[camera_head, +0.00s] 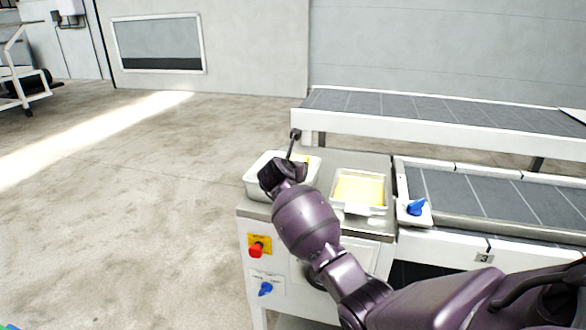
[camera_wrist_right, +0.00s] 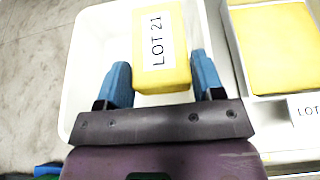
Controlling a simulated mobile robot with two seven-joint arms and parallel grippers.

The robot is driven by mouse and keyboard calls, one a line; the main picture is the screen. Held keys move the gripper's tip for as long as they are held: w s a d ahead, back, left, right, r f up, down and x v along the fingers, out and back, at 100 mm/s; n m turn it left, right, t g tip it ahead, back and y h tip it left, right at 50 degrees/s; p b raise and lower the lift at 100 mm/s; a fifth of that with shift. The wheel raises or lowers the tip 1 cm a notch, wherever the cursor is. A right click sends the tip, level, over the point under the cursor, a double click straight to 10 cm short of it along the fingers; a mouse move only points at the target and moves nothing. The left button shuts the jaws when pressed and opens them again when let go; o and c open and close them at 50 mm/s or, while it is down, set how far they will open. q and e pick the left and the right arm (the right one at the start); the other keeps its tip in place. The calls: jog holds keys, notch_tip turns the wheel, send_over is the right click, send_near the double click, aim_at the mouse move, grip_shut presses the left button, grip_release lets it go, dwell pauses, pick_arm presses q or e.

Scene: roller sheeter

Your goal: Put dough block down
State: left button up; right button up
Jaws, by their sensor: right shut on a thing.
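A yellow dough block (camera_wrist_right: 160,50) with a white "LOT 21" label is between the blue fingers of my right gripper (camera_wrist_right: 160,72), which is shut on it. The block is over or inside a white bin (camera_wrist_right: 84,62); I cannot tell whether it touches the bottom. In the head view my right gripper (camera_head: 281,175) is over the white bin (camera_head: 254,187) at the left end of the machine top, hiding much of the bin and block. My left gripper is not in view.
A second white tray (camera_head: 361,209) with yellow dough stands just right of the bin; its label is partly cut off in the wrist view. A conveyor (camera_head: 480,197) with a blue knob (camera_head: 416,207) lies further right. A red button (camera_head: 256,250) is on the machine front.

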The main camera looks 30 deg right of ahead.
jog(key=shift+f, duration=0.3)
jog(key=shift+f, duration=0.25)
jog(key=o, duration=1.1)
